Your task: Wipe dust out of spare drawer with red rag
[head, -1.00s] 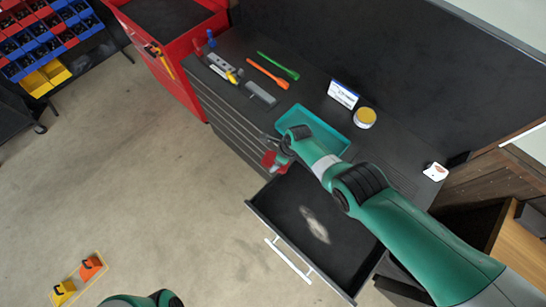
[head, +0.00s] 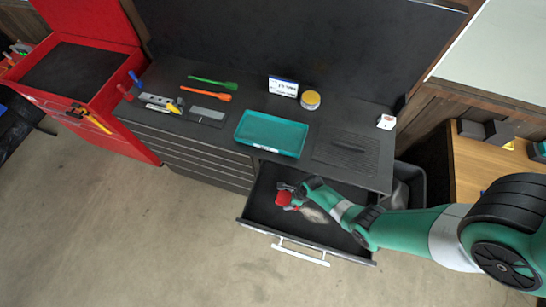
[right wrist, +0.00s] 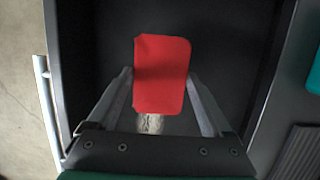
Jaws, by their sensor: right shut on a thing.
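The spare drawer (head: 262,215) is pulled open at the front of the dark workbench. It has a black lining and a white bar handle. A pale dust patch (head: 313,214) lies on its floor, partly hidden by my right arm. My right gripper (head: 285,195) is inside the drawer outline, shut on the red rag (head: 284,200). In the right wrist view the red rag (right wrist: 162,74) sits between the two fingers, with the dust patch (right wrist: 151,123) showing just behind it. I cannot tell whether the rag touches the drawer floor. My left gripper is not in view.
A teal tray (head: 271,134) stands on the bench above the drawer. Beside it are a yellow-lidded jar (head: 310,100), a small sign (head: 283,86) and green and orange tools. A red tool chest (head: 75,75) stands at left. The floor in front is clear.

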